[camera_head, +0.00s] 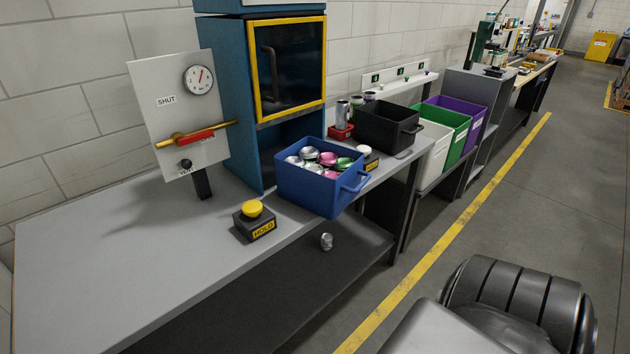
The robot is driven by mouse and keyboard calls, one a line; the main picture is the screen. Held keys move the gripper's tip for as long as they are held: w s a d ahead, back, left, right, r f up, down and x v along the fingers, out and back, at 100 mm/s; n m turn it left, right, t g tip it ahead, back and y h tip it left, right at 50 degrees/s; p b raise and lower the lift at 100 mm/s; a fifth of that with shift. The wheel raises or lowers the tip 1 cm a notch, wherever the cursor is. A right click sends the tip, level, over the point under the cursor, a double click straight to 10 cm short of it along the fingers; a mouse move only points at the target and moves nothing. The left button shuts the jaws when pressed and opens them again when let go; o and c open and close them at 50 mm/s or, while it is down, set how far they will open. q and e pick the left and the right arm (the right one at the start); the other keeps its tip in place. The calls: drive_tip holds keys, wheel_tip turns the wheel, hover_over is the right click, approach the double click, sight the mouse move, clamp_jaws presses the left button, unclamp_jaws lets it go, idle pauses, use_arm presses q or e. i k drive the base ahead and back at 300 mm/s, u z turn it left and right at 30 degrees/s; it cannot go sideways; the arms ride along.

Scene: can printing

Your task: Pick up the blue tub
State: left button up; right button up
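The blue tub (308,190) stands upright on the grey workbench (120,262), in front of the blue cabinet, near the bench's front edge. It is filled with several cans with silver, pink and green ends. A blue handle sticks out from its right side; the far side is partly hidden by the cans. Neither of my grippers is in the head view.
A yellow-topped HOLD button (254,222) sits left of the tub. A black tub (388,130) stands behind it to the right, then white, green (446,124) and purple bins. A gauge panel (180,112) rises at left. A can (326,241) lies on the lower shelf. The floor aisle is clear.

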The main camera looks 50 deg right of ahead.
sight(322, 178)
drive_tip(key=u, duration=2.5)
drive_tip(key=k, duration=2.15)
drive_tip(key=z, duration=2.45)
